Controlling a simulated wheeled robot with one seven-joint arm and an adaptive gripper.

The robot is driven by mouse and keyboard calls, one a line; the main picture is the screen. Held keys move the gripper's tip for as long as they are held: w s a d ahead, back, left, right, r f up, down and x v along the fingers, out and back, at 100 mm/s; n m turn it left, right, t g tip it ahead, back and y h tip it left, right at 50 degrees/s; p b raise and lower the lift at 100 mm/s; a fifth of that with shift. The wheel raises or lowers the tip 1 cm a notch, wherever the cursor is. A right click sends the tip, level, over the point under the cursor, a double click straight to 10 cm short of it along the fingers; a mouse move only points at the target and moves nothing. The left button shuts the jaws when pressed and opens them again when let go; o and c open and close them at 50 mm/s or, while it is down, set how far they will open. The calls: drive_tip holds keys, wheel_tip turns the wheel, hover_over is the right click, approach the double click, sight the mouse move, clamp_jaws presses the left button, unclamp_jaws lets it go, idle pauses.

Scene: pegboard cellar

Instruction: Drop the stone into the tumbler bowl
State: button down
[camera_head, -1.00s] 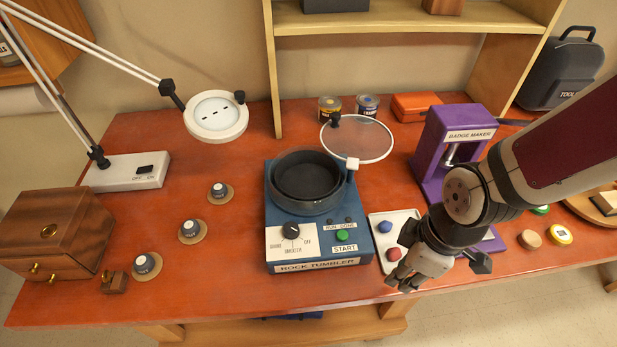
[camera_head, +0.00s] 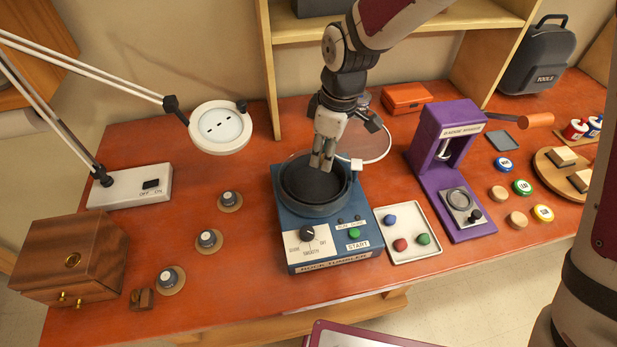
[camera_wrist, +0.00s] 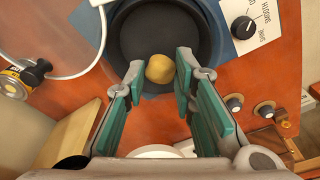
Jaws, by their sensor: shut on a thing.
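A tan-yellow stone (camera_wrist: 160,69) sits between the fingertips of my gripper (camera_wrist: 157,78) in the wrist view, and the gripper is shut on it. In the head view my gripper (camera_head: 322,163) points down over the back right part of the dark tumbler bowl (camera_head: 300,203), and its fingers hide the stone. The bowl is open at the top and sits on the blue rock tumbler (camera_head: 367,243). In the wrist view the bowl (camera_wrist: 127,40) lies below the stone, and the part of it that shows is empty.
A round mesh lid (camera_head: 377,142) stands swung aside behind the bowl. A white tray (camera_head: 411,257) with blue, red and green stones lies to the right. The purple badge maker (camera_head: 427,165) stands beyond it. A magnifier lamp (camera_head: 220,128) hangs at left.

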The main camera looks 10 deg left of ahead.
drive_tip(key=b, duration=0.2)
hover_over(323, 188)
drive_tip(key=shift+f, duration=2.9)
drive_tip(key=c, duration=1.2)
unclamp_jaws()
drive_tip(key=shift+c, duration=0.2)
wheel_tip(323, 188, up, 12)
drive_tip(key=d, duration=0.1)
drive_tip(key=shift+d, duration=0.25)
